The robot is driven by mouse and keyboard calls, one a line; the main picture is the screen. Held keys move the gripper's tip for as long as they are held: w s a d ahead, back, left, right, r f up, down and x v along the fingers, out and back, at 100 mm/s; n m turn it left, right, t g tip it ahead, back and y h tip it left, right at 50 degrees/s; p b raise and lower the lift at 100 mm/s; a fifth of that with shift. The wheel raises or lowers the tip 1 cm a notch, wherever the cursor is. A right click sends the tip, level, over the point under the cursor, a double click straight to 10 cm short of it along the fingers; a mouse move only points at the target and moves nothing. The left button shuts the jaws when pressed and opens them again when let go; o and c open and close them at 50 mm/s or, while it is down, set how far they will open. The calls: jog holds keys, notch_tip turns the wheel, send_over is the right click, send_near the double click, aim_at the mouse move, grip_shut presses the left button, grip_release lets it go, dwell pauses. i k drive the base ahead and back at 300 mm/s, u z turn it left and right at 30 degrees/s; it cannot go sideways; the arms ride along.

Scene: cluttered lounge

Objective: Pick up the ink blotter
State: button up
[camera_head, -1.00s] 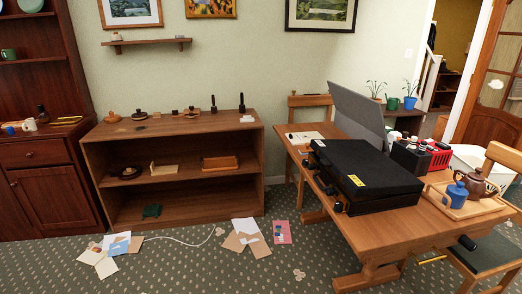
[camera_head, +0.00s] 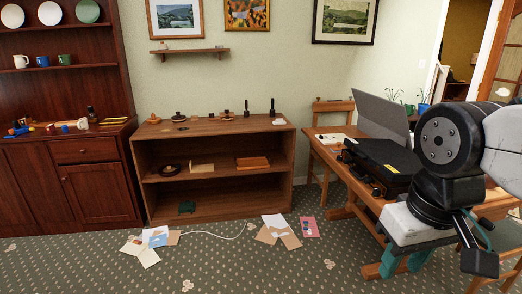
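Several small dark and wooden desk pieces stand along the top of the low wooden bookcase (camera_head: 215,133) in the head view. A knobbed wooden piece (camera_head: 153,118) at the left end and a darker knobbed piece (camera_head: 180,117) beside it both look like rocker blotters. I cannot tell for certain which is the ink blotter. My gripper (camera_head: 404,266) hangs at the lower right, in front of the table and well away from the bookcase. Its two teal fingers are apart, and I see nothing between them.
The wooden table (camera_head: 350,190) at right bears a black case (camera_head: 385,160). Papers (camera_head: 150,245), more papers (camera_head: 278,230) and a pink sheet (camera_head: 309,226) lie on the carpet before the bookcase. A thin white cable crosses there. The dark dresser (camera_head: 95,190) stands left. The foreground carpet is clear.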

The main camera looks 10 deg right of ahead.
aim_at(335, 149)
jog(key=u, duration=0.55)
jog(key=i, duration=1.4)
jog(key=z, duration=1.5)
